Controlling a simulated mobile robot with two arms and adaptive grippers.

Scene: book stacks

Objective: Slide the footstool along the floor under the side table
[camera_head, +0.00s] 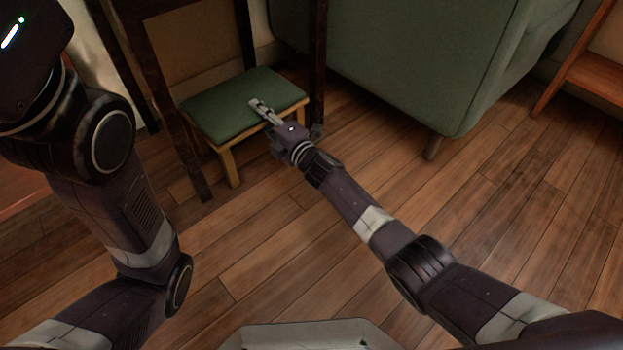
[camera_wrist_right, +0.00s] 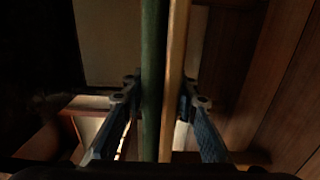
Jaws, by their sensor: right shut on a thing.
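The footstool (camera_head: 225,107) has a green padded top and light wooden legs. It stands on the floor between the dark legs of the side table (camera_head: 178,108), whose top is mostly cut off by the upper edge of the head view. My right gripper (camera_head: 262,106) reaches the stool's near edge and is shut on it. In the right wrist view, the gripper's fingers (camera_wrist_right: 163,96) lie either side of the green pad and pale wooden rail of the stool (camera_wrist_right: 176,55). My left arm shows at the left, but its gripper is out of view.
A green sofa or armchair (camera_head: 400,60) stands right of the side table, with a short wooden foot. A reddish wooden shelf unit (camera_head: 590,75) is at the far right. The plank floor (camera_head: 500,200) in front is clear.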

